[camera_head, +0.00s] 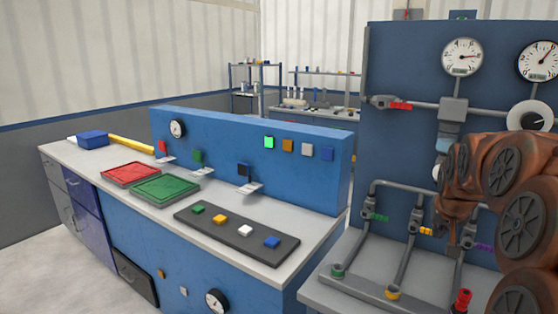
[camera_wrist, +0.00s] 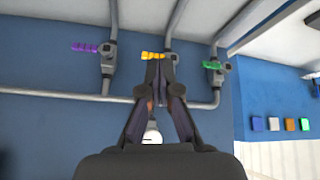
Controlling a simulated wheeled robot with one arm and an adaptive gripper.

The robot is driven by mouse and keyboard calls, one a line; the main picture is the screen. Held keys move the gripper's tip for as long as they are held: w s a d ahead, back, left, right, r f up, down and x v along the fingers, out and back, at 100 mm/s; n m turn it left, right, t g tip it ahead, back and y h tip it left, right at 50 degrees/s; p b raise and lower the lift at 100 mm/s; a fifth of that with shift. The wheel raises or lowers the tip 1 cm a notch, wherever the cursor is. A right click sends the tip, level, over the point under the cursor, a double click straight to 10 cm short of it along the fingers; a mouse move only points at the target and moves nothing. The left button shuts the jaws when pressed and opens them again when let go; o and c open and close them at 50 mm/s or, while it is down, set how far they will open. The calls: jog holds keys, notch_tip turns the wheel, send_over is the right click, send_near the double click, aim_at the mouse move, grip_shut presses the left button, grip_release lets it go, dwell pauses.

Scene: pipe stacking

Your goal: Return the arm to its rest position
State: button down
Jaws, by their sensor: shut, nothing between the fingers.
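My arm (camera_head: 480,170), brown with dark round joint caps, is folded at the right of the head view in front of the pipe panel (camera_head: 400,70). In the wrist view my gripper (camera_wrist: 159,68) points at the blue panel, its two dark fingers meeting at the tips with nothing between them. The fingertips overlap the yellow valve handle (camera_wrist: 152,56) in the picture; I cannot tell whether they touch it. A purple valve handle (camera_wrist: 84,47) is to the left and a green one (camera_wrist: 213,65) to the right. In the head view the gripper is mostly hidden by the arm.
The pipe panel carries gauges (camera_head: 462,57), a red-handled valve (camera_head: 400,105) and pipes close to my arm. A red-topped fitting (camera_head: 462,300) stands at the bench front. Left, a workbench holds a red tray (camera_head: 131,174), a green tray (camera_head: 165,188) and a dark button board (camera_head: 238,235).

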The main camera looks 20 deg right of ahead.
jog(key=s+a+f+n+g+y+p, duration=0.1)
jog(key=s+a+n+y+p, duration=0.15)
jog(key=a, duration=0.95)
jog(key=s+a+f+n+g+y+p, duration=0.15)
jog(key=s+a, duration=0.25)
jog(key=a, duration=0.9)
jog(key=s+a+f+n+g+p, duration=0.1)
jog(key=s+a+g, duration=0.1)
jog(key=s+a, duration=0.4)
jog(key=s+a+f+n+g+p, duration=0.1)
jog(key=s+a, duration=0.4)
jog(key=s, duration=0.6)
jog(key=shift+s+a+f+n+g, duration=0.15)
jog(key=shift+a+f+n+g, duration=0.2)
jog(key=shift+f+n+g, duration=0.25)
jog(key=shift+d+r, duration=0.1)
jog(key=shift+d, duration=0.05)
